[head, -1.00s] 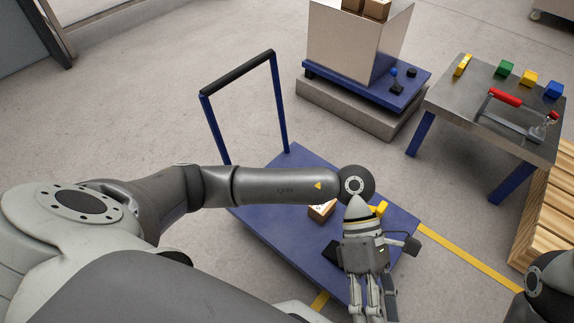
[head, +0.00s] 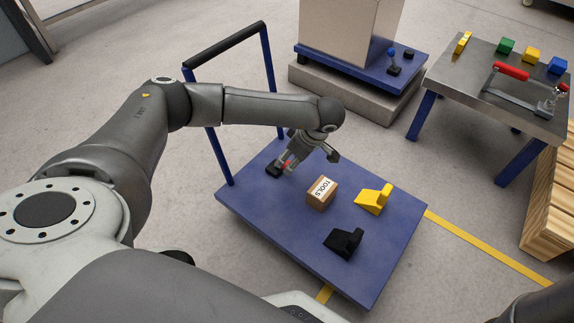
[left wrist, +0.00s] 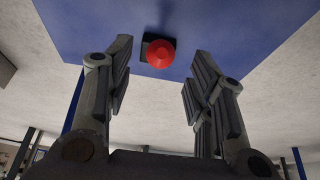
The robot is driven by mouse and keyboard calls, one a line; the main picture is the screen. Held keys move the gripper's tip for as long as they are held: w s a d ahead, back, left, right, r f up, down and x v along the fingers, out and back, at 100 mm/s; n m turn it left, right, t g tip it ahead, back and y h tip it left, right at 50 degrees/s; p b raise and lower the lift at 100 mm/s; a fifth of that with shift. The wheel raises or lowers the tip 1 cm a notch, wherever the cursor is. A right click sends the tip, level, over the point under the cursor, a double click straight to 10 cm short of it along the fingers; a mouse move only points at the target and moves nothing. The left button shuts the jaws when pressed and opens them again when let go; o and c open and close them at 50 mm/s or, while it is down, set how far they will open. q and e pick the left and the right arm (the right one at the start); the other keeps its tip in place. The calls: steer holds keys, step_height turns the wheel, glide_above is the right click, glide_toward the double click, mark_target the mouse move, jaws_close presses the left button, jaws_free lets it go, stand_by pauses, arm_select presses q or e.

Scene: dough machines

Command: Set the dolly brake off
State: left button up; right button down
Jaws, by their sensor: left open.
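The dolly (head: 240,205) is a flat blue platform with an upright handle (head: 225,45) that has a black grip bar. A red knob (head: 287,163) with a black base (head: 272,170) is on the platform near the handle side. The red knob (left wrist: 160,53) also shows in the left wrist view, between the fingertips and beyond them, with its dark base partly hidden behind it. My left gripper (head: 286,168) is open above the platform, close to the knob. I cannot tell any contact. My right gripper is out of view.
A cardboard box marked TOOLS (head: 321,194), a yellow wedge (head: 373,198) and a black wedge (head: 343,242) sit on the platform. A metal table (head: 490,85) with coloured blocks and a red-handled clamp stands at right. A blue-based machine (head: 365,65) is behind.

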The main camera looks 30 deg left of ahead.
arm_select(q)
steer(key=b+x, duration=0.2)
steer(key=x, duration=0.3)
steer(key=shift+f+b, duration=0.15)
steer(key=shift+b, duration=0.15)
steer(key=shift+c, duration=0.5)
jaws_close()
